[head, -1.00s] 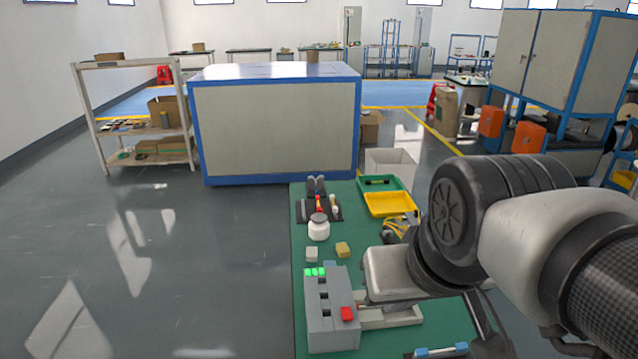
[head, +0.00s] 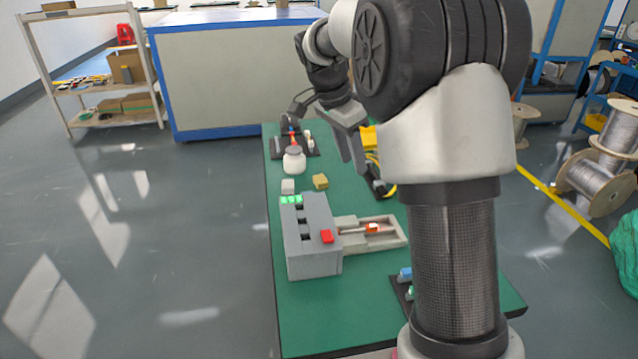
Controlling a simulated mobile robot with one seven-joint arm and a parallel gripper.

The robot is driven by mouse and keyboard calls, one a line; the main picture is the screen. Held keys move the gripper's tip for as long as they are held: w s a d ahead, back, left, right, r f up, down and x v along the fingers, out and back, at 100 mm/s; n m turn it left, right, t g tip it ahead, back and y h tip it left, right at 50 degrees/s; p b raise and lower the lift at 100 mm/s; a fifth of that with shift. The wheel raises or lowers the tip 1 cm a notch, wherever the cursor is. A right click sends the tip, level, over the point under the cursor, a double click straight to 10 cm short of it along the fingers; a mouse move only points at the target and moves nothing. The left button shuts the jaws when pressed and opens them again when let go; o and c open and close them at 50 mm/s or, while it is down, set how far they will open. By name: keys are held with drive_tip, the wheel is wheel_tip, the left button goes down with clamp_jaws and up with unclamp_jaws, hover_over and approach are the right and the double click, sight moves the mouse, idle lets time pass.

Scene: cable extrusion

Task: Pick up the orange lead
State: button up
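A yellow-orange looped lead (head: 389,190) lies on the right side of the green table, on or beside a dark holder. It is partly hidden by my arm, and I cannot tell its full shape. My gripper (head: 353,162) hangs above the table, just left of and behind the lead. Its two grey fingers point down with a gap between them, and nothing shows between them. I cannot tell its exact height.
A grey box (head: 312,250) with green lights and a red button stands beside a pale tray (head: 392,236) holding an orange-tipped rod.

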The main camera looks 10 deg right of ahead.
drive_tip(key=w+d+f+m+g+h+b, duration=0.15)
drive_tip(key=w+f+m, duration=0.35)
drive_tip(key=f, duration=0.5)
drive_tip(key=n+b, duration=0.1)
drive_tip(key=b, duration=0.2)
approach(373, 225)
drive_tip(key=shift+s+a+f+t+y, duration=0.1)
drive_tip(key=shift+s+f+t+y, duration=0.1)
drive_tip(key=shift+f, duration=0.35)
drive_tip(key=shift+s+f+t+y, duration=0.1)
drive_tip(key=shift+s+f, duration=0.1)
drive_tip(key=shift+f, duration=0.35)
drive_tip(key=shift+x, duration=2.85)
drive_tip(key=shift+w+r, duration=0.1)
clamp_jaws()
drive_tip(key=shift+d+r, duration=0.4)
drive_tip(key=shift+d, duration=0.1)
drive_tip(key=d+r+p, duration=0.1)
drive_tip(key=d+r, duration=0.2)
drive_tip(key=d, duration=0.5)
drive_tip(key=d+r+p, duration=0.1)
drive_tip(key=d+r, duration=0.3)
drive_tip(key=d, duration=0.5)
drive_tip(key=shift+p, duration=0.35)
drive_tip(key=shift+r, duration=0.15)
